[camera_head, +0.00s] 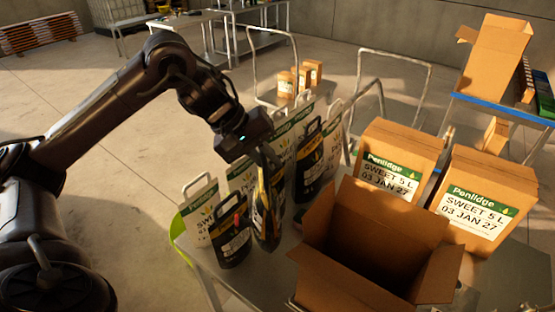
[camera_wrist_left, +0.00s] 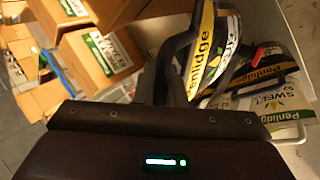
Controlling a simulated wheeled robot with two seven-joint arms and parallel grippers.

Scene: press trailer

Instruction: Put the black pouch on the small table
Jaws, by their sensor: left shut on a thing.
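My left gripper (camera_head: 266,158) is shut on the top handle of a black pouch (camera_head: 264,216) with a yellow side. The pouch hangs upright among other pouches; I cannot tell whether its base touches the tabletop. It also shows in the left wrist view (camera_wrist_left: 208,48), next to the gripper fingers (camera_wrist_left: 165,75). Another black pouch (camera_head: 231,243) stands just left of it, and one more black pouch (camera_head: 309,168) stands behind right. The table (camera_head: 205,262) under them has a yellow-green edge. I cannot tell which surface is the small table. My right gripper is not in view.
An open cardboard box (camera_head: 345,275) stands close at right, with two closed cartons (camera_head: 398,160) (camera_head: 478,205) behind it. Several white pouches (camera_head: 200,213) crowd around the held one. A blue-edged table (camera_head: 500,108) stands at back right. The floor at left is clear.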

